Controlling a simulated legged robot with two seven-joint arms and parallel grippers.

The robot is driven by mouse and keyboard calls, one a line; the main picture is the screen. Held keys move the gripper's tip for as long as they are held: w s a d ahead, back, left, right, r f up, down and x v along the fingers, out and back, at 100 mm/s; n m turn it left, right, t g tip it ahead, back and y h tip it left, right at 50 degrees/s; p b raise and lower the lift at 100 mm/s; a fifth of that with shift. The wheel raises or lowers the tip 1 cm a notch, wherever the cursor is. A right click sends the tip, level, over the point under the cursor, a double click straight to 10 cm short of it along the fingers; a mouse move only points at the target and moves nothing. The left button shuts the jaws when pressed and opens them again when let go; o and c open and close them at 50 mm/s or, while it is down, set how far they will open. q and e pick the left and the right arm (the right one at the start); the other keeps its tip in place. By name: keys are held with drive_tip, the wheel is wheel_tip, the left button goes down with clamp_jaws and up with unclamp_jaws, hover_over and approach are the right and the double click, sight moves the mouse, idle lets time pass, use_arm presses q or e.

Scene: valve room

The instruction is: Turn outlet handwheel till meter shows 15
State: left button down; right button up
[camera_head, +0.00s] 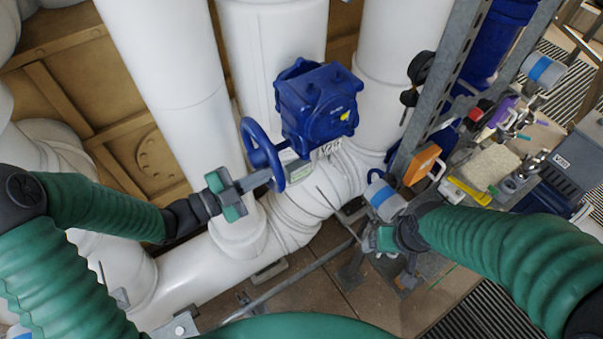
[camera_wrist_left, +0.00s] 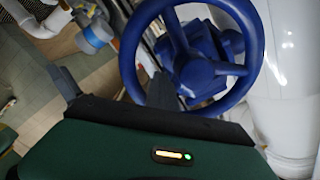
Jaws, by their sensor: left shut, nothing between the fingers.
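A blue handwheel (camera_head: 262,154) stands on the side of a blue valve gearbox (camera_head: 318,108) mounted on a white pipe. In the left wrist view the handwheel (camera_wrist_left: 188,55) fills the upper middle, its spokes and hub showing. My left gripper (camera_head: 270,178) is shut and empty at the lower part of the wheel; in the left wrist view a finger (camera_wrist_left: 166,92) overlaps the wheel's opening. I cannot tell whether it touches. A black round gauge (camera_head: 420,67) is seen edge-on, so its reading is hidden. My right gripper (camera_head: 372,238) is low at right; its jaw opening is unclear.
White pipes (camera_head: 165,60) stand close behind and beside the wheel. A grey metal frame (camera_head: 440,85) rises on the right. A cluttered bench there holds an orange case (camera_head: 422,163), a yellow tool (camera_head: 468,191) and a beige block (camera_head: 490,167). A thin rail (camera_head: 290,282) crosses below.

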use_arm(q)
drive_tip(key=shift+s, duration=0.1)
drive_tip(key=shift+r, duration=0.15)
drive_tip(key=shift+a+r+p, duration=0.1)
drive_tip(key=shift+r+p, duration=0.45)
drive_tip(key=shift+r, duration=0.25)
